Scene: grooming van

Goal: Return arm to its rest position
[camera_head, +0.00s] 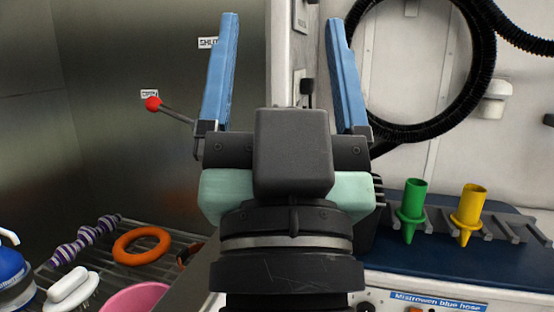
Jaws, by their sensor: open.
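My gripper (283,65) is in the middle of the head view, pointing up and away from me. Its two blue fingers stand wide apart. Nothing shows between them except the wall behind, so it is open and empty. My dark wrist and the pale green part below the fingers hide the middle of the scene. I cannot tell from this view how far the gripper is from the wall.
A red-knobbed lever (153,104) is left of my gripper. A rack with an orange ring (142,246), striped toy (86,241), brush (70,287) and pink item (135,298) is lower left. Green (412,211) and yellow (469,214) nozzles stand right. A black hose (489,70) hangs behind.

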